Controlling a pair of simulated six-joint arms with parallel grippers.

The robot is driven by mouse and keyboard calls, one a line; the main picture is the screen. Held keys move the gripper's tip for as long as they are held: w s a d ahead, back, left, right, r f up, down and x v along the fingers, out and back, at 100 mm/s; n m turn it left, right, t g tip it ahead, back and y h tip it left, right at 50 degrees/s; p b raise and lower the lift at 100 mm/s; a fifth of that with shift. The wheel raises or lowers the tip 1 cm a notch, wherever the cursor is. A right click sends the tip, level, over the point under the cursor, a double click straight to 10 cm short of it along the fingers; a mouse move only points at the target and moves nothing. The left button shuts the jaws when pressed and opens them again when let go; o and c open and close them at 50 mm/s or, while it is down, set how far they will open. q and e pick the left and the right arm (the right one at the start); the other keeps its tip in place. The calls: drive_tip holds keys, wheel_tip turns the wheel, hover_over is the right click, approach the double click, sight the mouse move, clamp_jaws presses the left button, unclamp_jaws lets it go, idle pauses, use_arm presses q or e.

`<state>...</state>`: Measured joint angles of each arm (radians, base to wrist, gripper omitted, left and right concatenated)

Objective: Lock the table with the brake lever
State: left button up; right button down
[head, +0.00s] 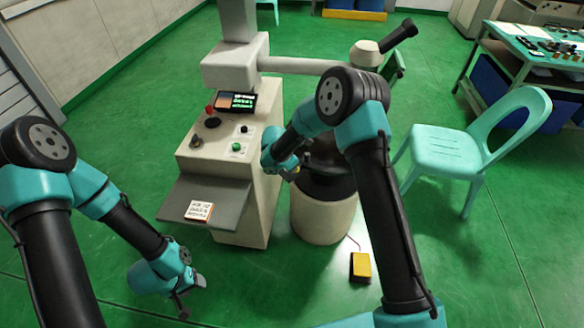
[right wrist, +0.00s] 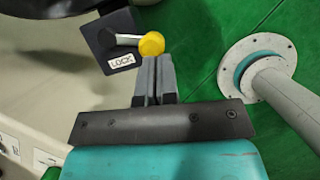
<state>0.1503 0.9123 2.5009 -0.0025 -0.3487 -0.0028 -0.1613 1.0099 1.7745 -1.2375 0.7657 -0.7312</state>
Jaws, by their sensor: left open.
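The brake lever (right wrist: 128,39) shows in the right wrist view, a short grey arm with a yellow ball knob (right wrist: 151,44). It sits on a dark plate with a white LOCK label (right wrist: 121,62). My right gripper (right wrist: 157,60) has its two fingers together, tips right beside the knob; I cannot tell if they touch it. In the head view the right gripper is at the left side of the round black table (head: 335,186) on its pale pedestal (head: 320,218), and the lever is hard to make out. My left gripper (head: 190,297) is open and empty, low over the floor.
A pale machine cabinet (head: 262,205) with buttons, a screen (head: 237,101) and a grey shelf (head: 205,200) stands left of the round table. A yellow foot pedal (head: 361,267) lies on the floor. A turquoise chair (head: 448,150) stands to the right. The wrist view shows a grey post (right wrist: 285,95).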

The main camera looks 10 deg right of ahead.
drive_tip(key=shift+s+d+f, duration=0.1)
drive_tip(key=shift+d, duration=0.1)
idle(0.5)
drive_tip(key=s+a+r, duration=0.2)
drive_tip(key=a+r, duration=0.5)
drive_tip(key=r, duration=0.2)
drive_tip(key=shift+s+r, duration=0.25)
drive_tip(key=shift+s, duration=0.1)
drive_tip(key=shift+a, duration=0.1)
